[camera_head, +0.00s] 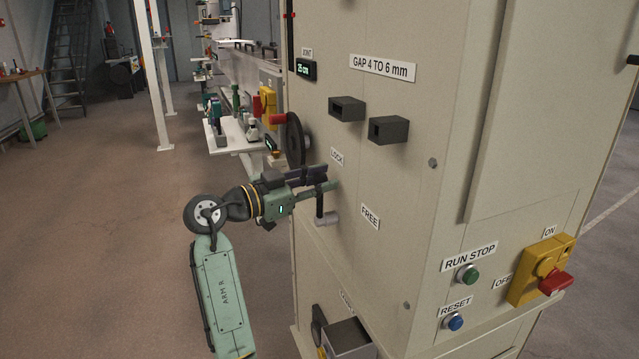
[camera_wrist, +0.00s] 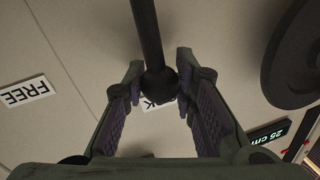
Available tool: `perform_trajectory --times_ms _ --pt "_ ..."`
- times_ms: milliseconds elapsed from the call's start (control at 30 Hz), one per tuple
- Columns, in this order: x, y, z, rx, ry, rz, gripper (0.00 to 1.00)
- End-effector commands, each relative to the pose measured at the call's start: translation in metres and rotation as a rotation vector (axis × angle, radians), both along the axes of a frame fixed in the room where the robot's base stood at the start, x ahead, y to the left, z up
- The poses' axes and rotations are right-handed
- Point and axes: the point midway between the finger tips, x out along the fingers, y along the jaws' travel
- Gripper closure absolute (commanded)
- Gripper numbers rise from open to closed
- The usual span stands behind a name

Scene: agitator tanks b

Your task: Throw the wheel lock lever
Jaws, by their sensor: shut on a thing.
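The wheel lock lever (camera_head: 320,205) is a dark rod on a light round hub (camera_head: 327,219) on the beige cabinet face. It points up, towards the LOCK label (camera_head: 337,157); the FREE label (camera_head: 370,217) lies to its right. In the wrist view its rod (camera_wrist: 147,35) ends in a dark ball knob (camera_wrist: 160,85), with part of the LOCK label behind the knob. My gripper (camera_head: 331,178) reaches in from the left, its fingers (camera_wrist: 161,78) on either side of the knob and closed on it. The fingers hide the knob in the head view.
A dark handwheel (camera_head: 295,139) is close above my gripper, under a display (camera_head: 306,69) reading 25 cm. Two dark boxy blocks (camera_head: 347,108) (camera_head: 388,129) jut out at upper right. A yellow and red switch (camera_head: 541,271) is at lower right. The floor at left is clear.

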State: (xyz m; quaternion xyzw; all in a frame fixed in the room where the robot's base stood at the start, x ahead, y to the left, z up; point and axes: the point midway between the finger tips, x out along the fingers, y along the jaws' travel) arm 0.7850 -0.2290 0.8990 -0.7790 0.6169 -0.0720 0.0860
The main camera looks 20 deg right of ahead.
Motion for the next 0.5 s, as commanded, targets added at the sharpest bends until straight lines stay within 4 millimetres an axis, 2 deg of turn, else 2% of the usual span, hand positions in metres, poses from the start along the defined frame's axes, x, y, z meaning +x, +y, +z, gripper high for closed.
perform_trajectory --times_ms 267,500 --pt "-0.016 0.000 -0.010 0.004 -0.166 0.002 1.00" --pt "-0.037 -0.001 -0.018 0.011 -0.386 0.001 1.00"
